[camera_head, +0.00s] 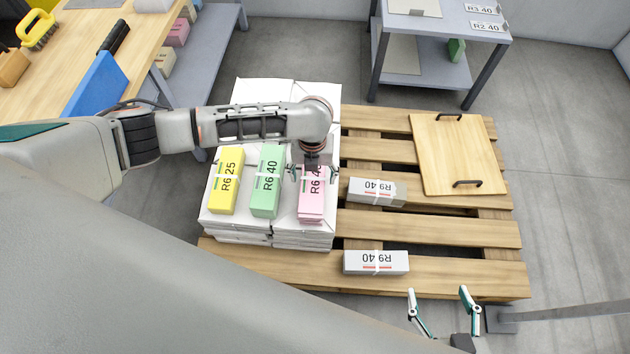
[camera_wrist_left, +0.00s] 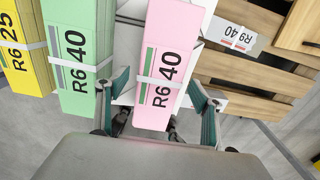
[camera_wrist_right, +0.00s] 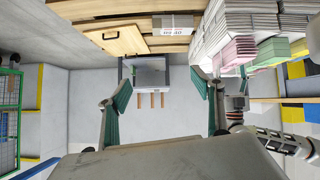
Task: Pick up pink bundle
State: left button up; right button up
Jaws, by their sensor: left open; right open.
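The pink bundle (camera_head: 312,200), labelled R6 40 with a white band, lies on the white paper stacks (camera_head: 208,222) on the pallet. It fills the middle of the left wrist view (camera_wrist_left: 170,55). My left gripper (camera_head: 306,172) is open above the bundle's far end, and its fingers (camera_wrist_left: 160,105) stand on either side of it. Contact cannot be told. A green bundle (camera_head: 267,180) and a yellow bundle (camera_head: 226,180) lie to the left of the pink one. My right gripper (camera_head: 440,298) is open and empty near the pallet's front edge; its fingers (camera_wrist_right: 160,98) show in the right wrist view.
Two white R9 40 bundles (camera_head: 371,192) (camera_head: 375,262) lie on the wooden pallet (camera_head: 475,232). A wooden board with handles (camera_head: 455,155) lies at its right. A grey shelf table (camera_head: 440,22) stands behind. A workbench (camera_head: 60,85) is at the left.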

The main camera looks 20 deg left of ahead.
pick_arm(q)
notch_tip(320, 180, down, 2)
jog(key=shift+f, duration=0.1)
jog(key=c, duration=1.7)
jog(key=shift+r, duration=0.2)
grip_shut()
jog(key=shift+w+r, duration=0.1)
jog(key=shift+r, duration=0.3)
notch_tip(320, 180, up, 11)
jog(key=p, duration=0.4)
notch_tip(320, 180, up, 8)
jog(key=p, duration=0.3)
send_over(314, 177)
jog(key=shift+r, duration=0.15)
pick_arm(e)
jog(key=shift+s+d+r+h, duration=0.15)
jog(key=shift+d+r, duration=0.1)
jog(key=shift+d, duration=0.2)
jog(key=shift+s+d+r+h, duration=0.15)
jog(key=shift+d+r, duration=0.1)
jog(key=shift+d, duration=0.2)
